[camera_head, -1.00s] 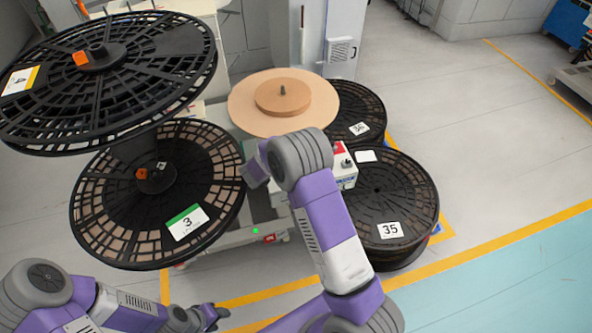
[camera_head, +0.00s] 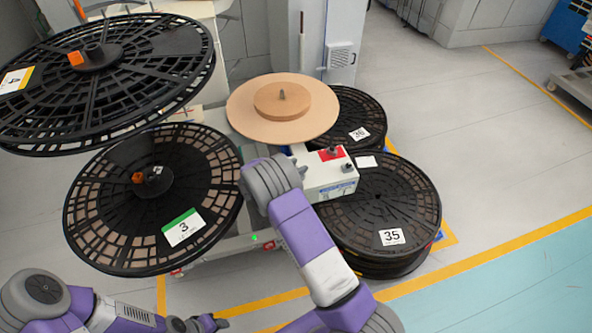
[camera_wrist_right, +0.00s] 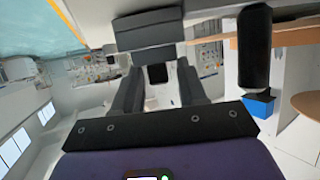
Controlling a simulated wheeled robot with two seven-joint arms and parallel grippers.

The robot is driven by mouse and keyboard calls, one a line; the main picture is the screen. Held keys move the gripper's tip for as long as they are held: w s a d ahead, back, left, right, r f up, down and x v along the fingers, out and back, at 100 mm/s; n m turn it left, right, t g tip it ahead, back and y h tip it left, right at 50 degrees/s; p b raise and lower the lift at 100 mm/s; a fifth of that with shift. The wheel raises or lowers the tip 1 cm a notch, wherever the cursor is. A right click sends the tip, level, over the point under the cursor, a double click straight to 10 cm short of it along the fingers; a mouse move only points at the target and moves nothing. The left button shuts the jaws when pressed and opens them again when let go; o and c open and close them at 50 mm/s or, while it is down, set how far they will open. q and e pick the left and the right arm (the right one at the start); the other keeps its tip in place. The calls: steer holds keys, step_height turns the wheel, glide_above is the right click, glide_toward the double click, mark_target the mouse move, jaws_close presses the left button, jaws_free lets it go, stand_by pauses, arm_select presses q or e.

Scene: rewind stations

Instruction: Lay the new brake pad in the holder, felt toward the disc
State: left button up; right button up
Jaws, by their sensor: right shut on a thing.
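In the right wrist view, my right gripper (camera_wrist_right: 158,92) has its two grey fingers around a small dark piece, which I take to be the brake pad (camera_wrist_right: 157,74). Which side its felt is on cannot be made out. Grey blocks (camera_wrist_right: 150,38), perhaps the holder, stand just beyond the fingertips; whether the pad touches them is unclear. In the head view my right wrist hides most of this gripper and the pad. My left gripper (camera_head: 207,323) is low at the bottom left, far from the pad, its jaws unclear.
A tan disc (camera_head: 240,110) stands behind my right wrist. A white box with a red patch (camera_head: 330,183) is close to its right. Black reels lie at right, including reel 35 (camera_head: 405,205). Reel 3 (camera_head: 110,215) is close on the left.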

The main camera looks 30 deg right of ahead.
steer(key=shift+f, duration=0.4)
steer(key=shift+r, duration=0.1)
steer(key=o, duration=1.1)
steer(key=shift+c, duration=0.2)
steer(key=p+v, duration=0.2)
steer(key=v, duration=0.5)
steer(key=shift+s+a, duration=0.1)
steer(key=shift+a, duration=0.15)
steer(key=shift+s, duration=0.1)
